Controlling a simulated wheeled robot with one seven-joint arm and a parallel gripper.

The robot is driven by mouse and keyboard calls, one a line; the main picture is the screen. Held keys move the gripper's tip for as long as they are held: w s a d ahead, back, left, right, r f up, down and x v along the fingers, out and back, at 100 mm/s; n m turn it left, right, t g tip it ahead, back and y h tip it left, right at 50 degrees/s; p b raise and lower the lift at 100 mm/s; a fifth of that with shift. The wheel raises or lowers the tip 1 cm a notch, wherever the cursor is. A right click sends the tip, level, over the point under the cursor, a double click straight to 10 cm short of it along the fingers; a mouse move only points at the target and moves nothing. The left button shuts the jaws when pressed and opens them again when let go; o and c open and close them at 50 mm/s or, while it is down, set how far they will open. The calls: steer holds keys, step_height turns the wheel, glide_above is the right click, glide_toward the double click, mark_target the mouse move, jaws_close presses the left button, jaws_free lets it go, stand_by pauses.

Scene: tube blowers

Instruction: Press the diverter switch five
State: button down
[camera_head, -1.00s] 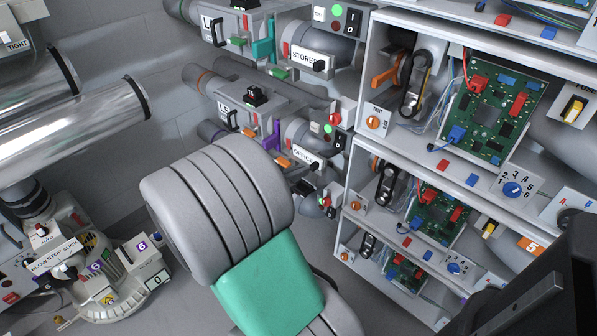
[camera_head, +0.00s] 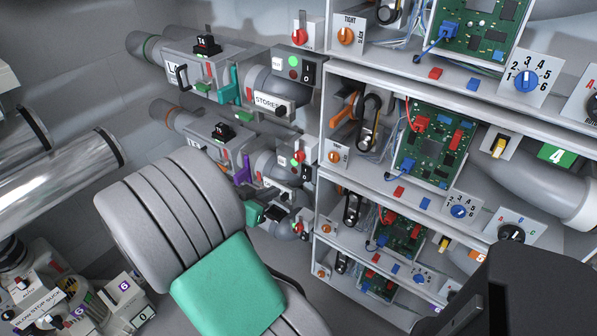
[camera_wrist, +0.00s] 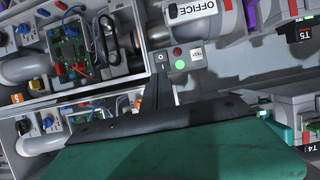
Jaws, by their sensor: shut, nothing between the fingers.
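No switch reads clearly as diverter switch five. A black box with a red T5 label (camera_wrist: 304,32) shows at the right of the wrist view; what seems the same black box (camera_head: 220,131) sits on the lower blower in the head view. A similar T4 box (camera_head: 207,43) sits on the upper blower and shows at the wrist view's lower right (camera_wrist: 312,150). My dark gripper (camera_wrist: 159,76) is shut and empty. In the picture its tips lie beside a grey panel with a green light (camera_wrist: 180,62), apart from T5; contact with the panel cannot be told.
Open shelves with circuit boards (camera_head: 436,143) and numbered dials (camera_head: 526,80) fill the right. An OFFICE label (camera_wrist: 194,8) marks one pipe and a STORES label (camera_head: 270,102) another. A machine with purple 6 labels (camera_head: 124,286) stands lower left. Bare wall lies upper left.

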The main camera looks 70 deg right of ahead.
mark_target(305, 178)
steer(key=shift+s+f, duration=0.1)
steer(key=x, duration=1.4)
